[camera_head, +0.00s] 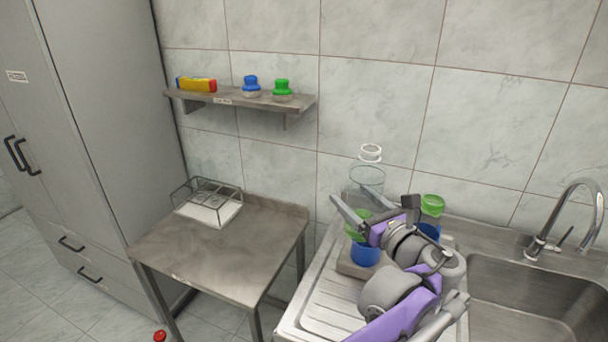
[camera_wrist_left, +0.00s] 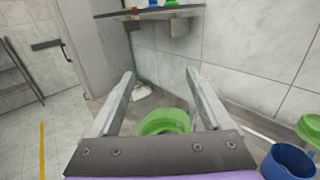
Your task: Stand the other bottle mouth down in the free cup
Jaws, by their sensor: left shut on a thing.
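My left gripper (camera_head: 374,203) reaches over the front blue cup (camera_head: 365,252) on the draining board and is shut on a green bottle (camera_head: 357,226). The bottle also shows between the fingers in the left wrist view (camera_wrist_left: 165,122). In the head view the bottle is directly over or in this cup's mouth; I cannot tell how deep it sits, and the gripper partly hides it. A second blue cup (camera_head: 429,231) stands behind to the right with another green bottle (camera_head: 432,205) in it. Both also show at the right of the left wrist view. My right gripper is not in view.
A clear container (camera_head: 367,180) with a white ring above stands behind the gripper by the wall. The sink (camera_head: 530,290) and tap (camera_head: 575,215) are at right. A steel table (camera_head: 225,255) with a wire rack (camera_head: 207,198) is at left, below a wall shelf (camera_head: 240,101).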

